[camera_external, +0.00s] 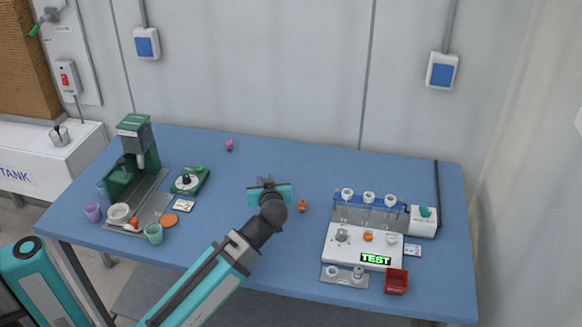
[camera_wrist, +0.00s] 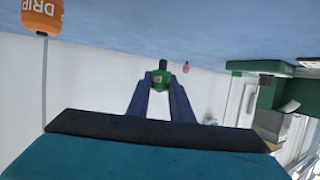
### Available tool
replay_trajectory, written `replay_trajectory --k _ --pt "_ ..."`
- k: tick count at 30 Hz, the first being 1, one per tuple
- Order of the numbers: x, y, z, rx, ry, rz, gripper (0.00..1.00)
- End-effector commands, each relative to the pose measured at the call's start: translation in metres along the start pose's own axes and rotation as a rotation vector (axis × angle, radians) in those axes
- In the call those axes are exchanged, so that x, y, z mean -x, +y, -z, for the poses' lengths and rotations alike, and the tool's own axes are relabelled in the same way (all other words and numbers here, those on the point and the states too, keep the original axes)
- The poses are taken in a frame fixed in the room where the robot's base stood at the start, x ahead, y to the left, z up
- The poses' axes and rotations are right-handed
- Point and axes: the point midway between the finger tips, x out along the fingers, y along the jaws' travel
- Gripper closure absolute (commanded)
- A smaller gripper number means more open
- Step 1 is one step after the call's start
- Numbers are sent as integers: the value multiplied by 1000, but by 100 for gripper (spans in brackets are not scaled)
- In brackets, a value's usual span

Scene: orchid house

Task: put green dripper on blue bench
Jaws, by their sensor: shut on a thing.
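The green dripper (camera_wrist: 161,80) is between the fingertips of my gripper (camera_wrist: 161,92) in the wrist view, with a dark tip pointing toward the bench. My gripper (camera_external: 266,181) is shut on it. In the external view my gripper is over the middle of the blue bench (camera_external: 330,180), and its own body hides the dripper. The bench fills the top of the wrist view (camera_wrist: 120,25), which looks upside down. I cannot tell whether the dripper touches the bench.
An orange dripper (camera_external: 303,206) stands just right of my gripper; its label reads DRIP (camera_wrist: 42,14). A pink dripper (camera_external: 229,145) is at the back. A green machine (camera_external: 137,155) with cups is left; a white test station (camera_external: 365,240) is right.

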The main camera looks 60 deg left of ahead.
Motion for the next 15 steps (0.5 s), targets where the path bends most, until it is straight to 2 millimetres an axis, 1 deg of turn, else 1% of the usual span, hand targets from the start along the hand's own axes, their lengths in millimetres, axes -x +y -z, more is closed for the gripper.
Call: replay_trajectory --k 1,4,15 --pt "1 0 4 -1 0 1 100" --pt "0 1 5 -1 1 2 100" --pt "-4 7 7 0 3 6 100"
